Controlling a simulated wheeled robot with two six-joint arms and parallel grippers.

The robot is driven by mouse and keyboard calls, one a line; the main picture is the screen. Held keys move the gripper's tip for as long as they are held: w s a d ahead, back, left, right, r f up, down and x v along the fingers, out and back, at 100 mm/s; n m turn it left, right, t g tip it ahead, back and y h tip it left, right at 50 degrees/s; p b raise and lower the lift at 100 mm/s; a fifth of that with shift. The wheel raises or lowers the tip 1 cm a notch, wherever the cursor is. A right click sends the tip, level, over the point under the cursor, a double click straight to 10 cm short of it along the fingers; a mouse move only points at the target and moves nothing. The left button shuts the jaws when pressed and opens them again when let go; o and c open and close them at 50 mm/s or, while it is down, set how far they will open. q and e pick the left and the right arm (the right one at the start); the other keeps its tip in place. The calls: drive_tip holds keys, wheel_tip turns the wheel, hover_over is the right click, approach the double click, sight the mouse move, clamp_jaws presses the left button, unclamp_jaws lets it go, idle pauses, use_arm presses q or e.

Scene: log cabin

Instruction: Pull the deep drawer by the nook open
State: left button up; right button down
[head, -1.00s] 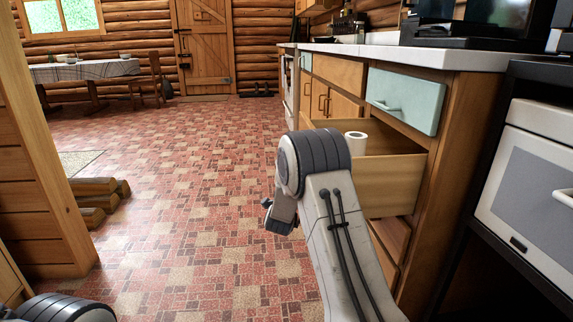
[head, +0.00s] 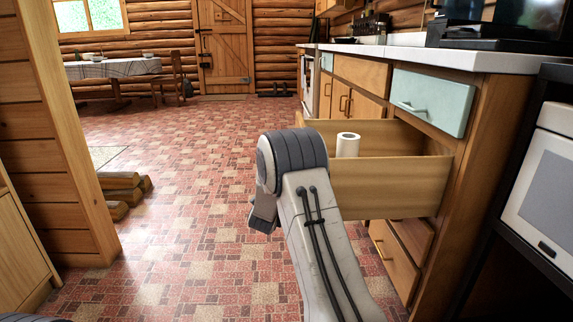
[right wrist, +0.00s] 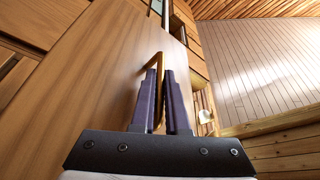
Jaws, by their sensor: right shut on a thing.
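The deep wooden drawer (head: 395,188) juts well out of the cabinet under the counter in the head view, open, with a white paper roll (head: 347,146) standing inside. Its front faces away from the head camera and is partly hidden by my right arm. In the right wrist view, the wooden drawer front (right wrist: 95,70) carries a brass bar handle (right wrist: 157,85). My right gripper (right wrist: 166,88) is shut on that handle, with a dark finger on each side of it. In the head view my right arm covers the grip. My left gripper is out of view.
A pale blue drawer (head: 432,100) above and lower wooden drawers (head: 394,262) are shut. A white appliance (head: 542,185) stands at right. A log wall end (head: 60,130) and stacked logs (head: 125,190) stand at left. The tiled floor (head: 190,200) between is clear.

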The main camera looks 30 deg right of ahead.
drive_tip(key=shift+f, duration=0.1)
drive_tip(key=c, duration=0.9)
unclamp_jaws()
drive_tip(key=shift+a, duration=0.1)
drive_tip(key=shift+s+a+p, duration=0.25)
drive_tip(key=shift+a+p, duration=0.05)
drive_tip(key=p+v, duration=0.3)
drive_tip(key=v, duration=0.6)
drive_tip(key=shift+s+a+f, duration=0.15)
drive_tip(key=shift+s+a, duration=0.05)
